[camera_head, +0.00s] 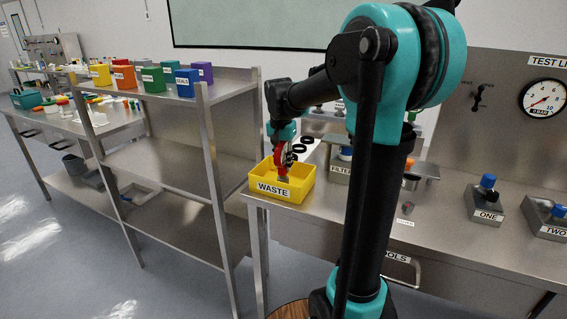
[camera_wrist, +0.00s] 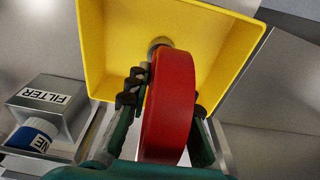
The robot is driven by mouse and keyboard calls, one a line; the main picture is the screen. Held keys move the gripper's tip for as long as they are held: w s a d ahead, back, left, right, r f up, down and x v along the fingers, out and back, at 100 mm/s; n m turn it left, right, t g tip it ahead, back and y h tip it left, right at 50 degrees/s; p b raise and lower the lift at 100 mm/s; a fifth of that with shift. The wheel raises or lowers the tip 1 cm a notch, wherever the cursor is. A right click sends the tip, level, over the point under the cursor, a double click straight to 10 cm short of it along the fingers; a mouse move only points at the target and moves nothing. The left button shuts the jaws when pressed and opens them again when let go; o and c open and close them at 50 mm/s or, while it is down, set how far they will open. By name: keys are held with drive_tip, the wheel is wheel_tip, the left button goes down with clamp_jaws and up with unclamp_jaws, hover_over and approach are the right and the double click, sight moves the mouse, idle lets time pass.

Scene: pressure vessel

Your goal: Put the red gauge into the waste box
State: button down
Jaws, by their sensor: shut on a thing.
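The red gauge (camera_wrist: 168,105) is a thick round disc held edge-on between the fingers of my gripper (camera_wrist: 162,98) in the wrist view. Its short metal stem points toward the inside of the yellow waste box (camera_wrist: 98,62). In the head view my gripper (camera_head: 284,160) points down over the waste box (camera_head: 295,193), and the red gauge (camera_head: 277,146) shows between its dark fingers. The gauge's lower end is at the box opening. I cannot tell whether it touches the floor of the box.
A filter box (camera_head: 340,169) stands right of the waste box, with black rings (camera_head: 305,140) behind. Steel fittings labelled ONE (camera_head: 486,203) and TWO (camera_head: 545,216) sit farther right. A steel shelf (camera_head: 165,160) with coloured bins stands at the left. The waste box sits at the bench's left end.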

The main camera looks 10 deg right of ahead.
drive_tip(key=shift+f, duration=0.1)
drive_tip(key=c, duration=1.3)
unclamp_jaws()
drive_tip(key=shift+c, duration=0.2)
drive_tip(key=r, duration=0.8)
drive_tip(key=s+a+r, duration=0.1)
drive_tip(key=r, duration=0.3)
drive_tip(key=shift+r, duration=0.1)
